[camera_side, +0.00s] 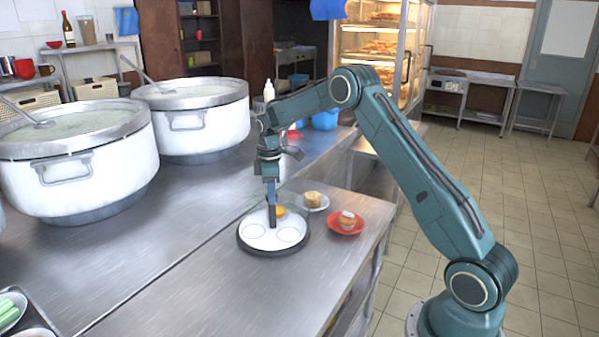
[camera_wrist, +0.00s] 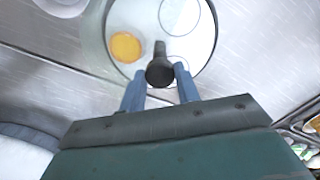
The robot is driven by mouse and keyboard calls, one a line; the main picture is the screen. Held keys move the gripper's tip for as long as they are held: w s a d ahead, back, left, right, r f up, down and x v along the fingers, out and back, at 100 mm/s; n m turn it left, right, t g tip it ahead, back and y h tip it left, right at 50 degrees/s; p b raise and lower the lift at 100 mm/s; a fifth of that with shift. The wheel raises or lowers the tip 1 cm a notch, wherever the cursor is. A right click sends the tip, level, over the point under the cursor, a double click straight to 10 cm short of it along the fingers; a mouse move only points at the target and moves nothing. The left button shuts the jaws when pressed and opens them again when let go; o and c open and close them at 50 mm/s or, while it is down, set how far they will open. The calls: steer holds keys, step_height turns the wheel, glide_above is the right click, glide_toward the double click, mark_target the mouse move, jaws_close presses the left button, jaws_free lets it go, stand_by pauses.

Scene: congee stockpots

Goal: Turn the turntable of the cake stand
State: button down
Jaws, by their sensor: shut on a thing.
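The cake stand's turntable is a white disc (camera_side: 255,243) with a dark rim and ring outlines on top, lying on the steel counter. It also shows in the wrist view (camera_wrist: 195,50). A dark upright handle (camera_side: 272,217) stands on the disc; in the wrist view its round top (camera_wrist: 160,72) sits between my blue fingers. My gripper (camera_side: 271,203) points down and is shut on this handle.
A white plate (camera_side: 324,207) with a small cake and a red plate (camera_side: 347,230) with a cupcake stand right of the turntable. Two large white stockpots (camera_side: 200,125) (camera_side: 95,170) with ladles stand at the left. The counter in front of the turntable is clear.

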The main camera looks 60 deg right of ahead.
steer(key=shift+m, duration=0.3)
steer(key=shift+r+m, duration=0.1)
steer(key=shift+m, duration=11)
steer(key=c, duration=1)
jaws_free()
